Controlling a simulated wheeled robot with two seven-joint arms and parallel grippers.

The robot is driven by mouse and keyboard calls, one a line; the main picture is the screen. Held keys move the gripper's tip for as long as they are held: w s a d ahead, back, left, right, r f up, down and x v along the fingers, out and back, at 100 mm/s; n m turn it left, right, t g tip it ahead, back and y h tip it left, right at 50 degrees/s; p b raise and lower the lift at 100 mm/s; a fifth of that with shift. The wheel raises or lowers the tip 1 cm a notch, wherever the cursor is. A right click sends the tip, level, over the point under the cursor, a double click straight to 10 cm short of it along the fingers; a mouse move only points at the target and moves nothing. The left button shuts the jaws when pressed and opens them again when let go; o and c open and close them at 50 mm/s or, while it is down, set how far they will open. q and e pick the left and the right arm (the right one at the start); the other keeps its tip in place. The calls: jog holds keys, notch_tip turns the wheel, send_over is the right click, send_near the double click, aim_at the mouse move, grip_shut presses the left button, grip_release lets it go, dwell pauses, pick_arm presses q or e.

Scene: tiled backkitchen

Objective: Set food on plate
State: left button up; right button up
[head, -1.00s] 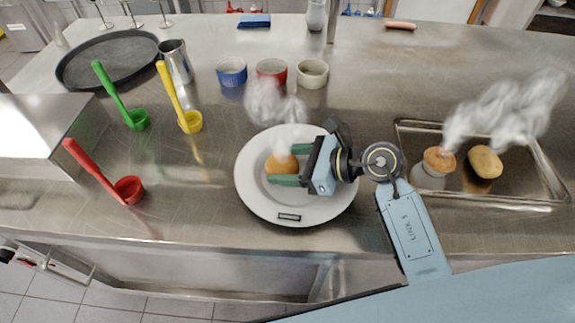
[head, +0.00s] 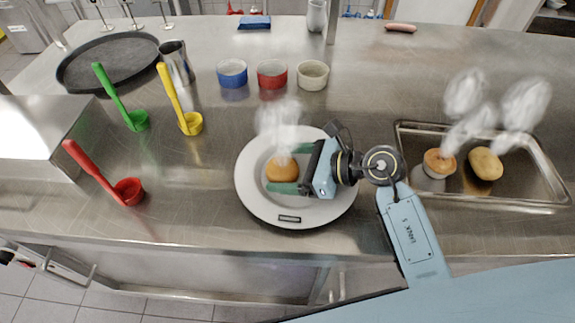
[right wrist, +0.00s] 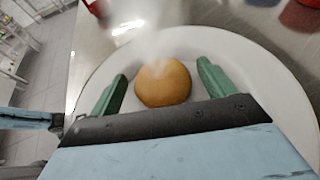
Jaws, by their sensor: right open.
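A round golden-brown food piece (head: 282,168) lies on the white plate (head: 262,204), steam rising over it. My right gripper (head: 283,172) is over the plate, open, with its green fingers on either side of the food. In the right wrist view the food (right wrist: 163,83) sits between the two spread fingers (right wrist: 162,88), with gaps on both sides. A browned food piece (head: 439,160) and a paler food piece (head: 486,163) are in the metal tray (head: 530,194) at the right, also steaming. My left gripper is not in view.
Red (head: 128,190), green (head: 137,120) and yellow (head: 190,123) ladles lie left of the plate. Blue (head: 232,75), red (head: 272,75) and cream (head: 312,76) cups stand behind it. A round dark tray (head: 105,62) and metal jug (head: 177,62) are at back left. Counter between plate and metal tray is partly clear.

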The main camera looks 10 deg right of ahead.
jog(key=v, duration=1.1)
jog(key=shift+s+d+r, duration=0.15)
jog(key=shift+d, duration=0.2)
dwell(0.9)
